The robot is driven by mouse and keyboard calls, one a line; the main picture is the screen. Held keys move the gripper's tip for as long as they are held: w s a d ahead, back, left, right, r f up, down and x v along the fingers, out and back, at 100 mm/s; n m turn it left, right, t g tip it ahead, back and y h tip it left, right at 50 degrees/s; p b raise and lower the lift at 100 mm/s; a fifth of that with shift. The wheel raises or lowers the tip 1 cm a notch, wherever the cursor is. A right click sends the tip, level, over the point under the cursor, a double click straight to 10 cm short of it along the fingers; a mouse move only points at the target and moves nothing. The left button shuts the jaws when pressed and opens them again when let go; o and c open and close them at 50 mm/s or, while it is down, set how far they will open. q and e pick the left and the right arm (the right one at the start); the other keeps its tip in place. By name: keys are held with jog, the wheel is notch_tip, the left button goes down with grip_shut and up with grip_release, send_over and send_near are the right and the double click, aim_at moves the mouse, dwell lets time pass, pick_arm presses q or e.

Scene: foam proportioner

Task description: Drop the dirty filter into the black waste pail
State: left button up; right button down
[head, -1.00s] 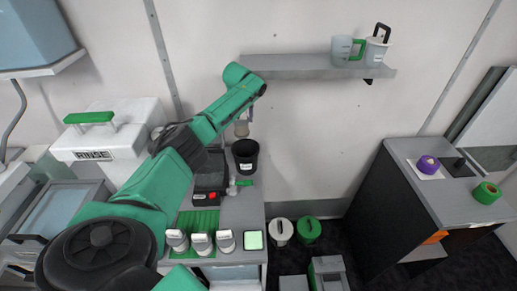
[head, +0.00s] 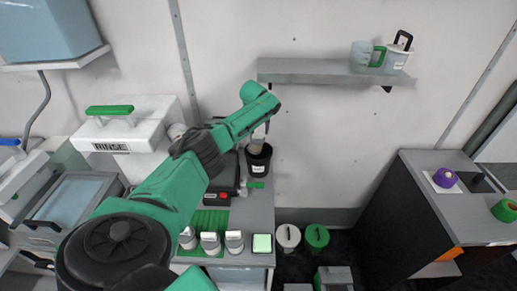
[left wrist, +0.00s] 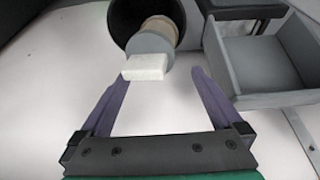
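The dirty filter (head: 257,143) has a tan body, a grey end disc and a white block-shaped tab. In the head view it is at the mouth of the black waste pail (head: 259,166), its lower part overlapping the opening. In the left wrist view the filter's grey disc (left wrist: 153,42) faces me, with the black pail (left wrist: 121,18) around and behind its tan body. Whether the filter touches the pail's bottom is hidden. My right gripper is not in view.
A grey open box (left wrist: 265,70) is close to the right finger in the left wrist view. In the head view, several white-capped bottles (head: 210,243) stand on the counter's front. A wall shelf (head: 320,72) holds jugs. Lidded buckets (head: 316,237) stand on the floor.

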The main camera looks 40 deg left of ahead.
pick_arm(q)
jog(key=shift+d+r, duration=0.1)
jog(key=shift+r, duration=0.05)
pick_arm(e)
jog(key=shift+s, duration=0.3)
pick_arm(q)
jog(key=shift+s+r, duration=0.1)
jog(key=shift+r, duration=0.15)
jog(key=b+v, duration=0.3)
jog(key=v, duration=1.1)
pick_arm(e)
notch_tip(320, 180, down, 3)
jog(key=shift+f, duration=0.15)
pick_arm(q)
jog(key=shift+d+f, duration=0.1)
jog(key=shift+f, duration=0.05)
